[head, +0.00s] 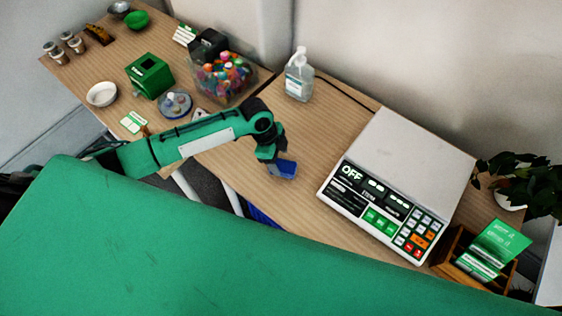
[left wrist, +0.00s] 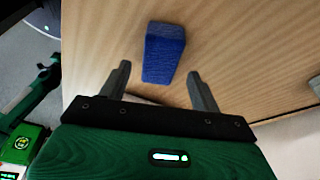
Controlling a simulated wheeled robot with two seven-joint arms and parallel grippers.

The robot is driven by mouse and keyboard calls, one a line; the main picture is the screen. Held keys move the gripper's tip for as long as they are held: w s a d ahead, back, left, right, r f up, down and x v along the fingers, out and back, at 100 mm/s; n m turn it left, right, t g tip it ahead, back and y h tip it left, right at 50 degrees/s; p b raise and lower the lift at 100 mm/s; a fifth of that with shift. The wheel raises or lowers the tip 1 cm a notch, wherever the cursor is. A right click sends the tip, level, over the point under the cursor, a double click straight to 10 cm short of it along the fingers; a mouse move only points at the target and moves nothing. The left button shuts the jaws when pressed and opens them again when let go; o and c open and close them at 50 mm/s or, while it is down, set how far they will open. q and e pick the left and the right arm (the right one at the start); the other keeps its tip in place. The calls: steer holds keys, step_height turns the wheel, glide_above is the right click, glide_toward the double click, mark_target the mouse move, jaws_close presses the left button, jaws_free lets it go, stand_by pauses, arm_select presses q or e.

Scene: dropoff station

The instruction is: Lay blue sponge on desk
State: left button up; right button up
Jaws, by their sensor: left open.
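The blue sponge (head: 287,169) is on the wooden desk (head: 300,135), near its front edge and left of the scale, partly hidden by my left gripper (head: 273,164). In the left wrist view the sponge (left wrist: 164,52) appears to lie on the bare desk top (left wrist: 235,50). My left gripper (left wrist: 158,70) is open there, with a finger on each side of the sponge's near end and gaps visible between sponge and fingers. Most of the sponge extends beyond the fingertips. My right gripper is not in view.
A large scale (head: 415,145) stands right of the sponge, with a card holder (head: 450,250) and plant (head: 520,180) farther right. A sanitizer bottle (head: 299,76) stands behind. A clear bin of colourful items (head: 222,80) and a green box (head: 150,75) are at left.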

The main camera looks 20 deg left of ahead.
arm_select(q)
steer(key=v, duration=0.9)
steer(key=shift+b, duration=0.45)
steer(key=shift+r, duration=0.1)
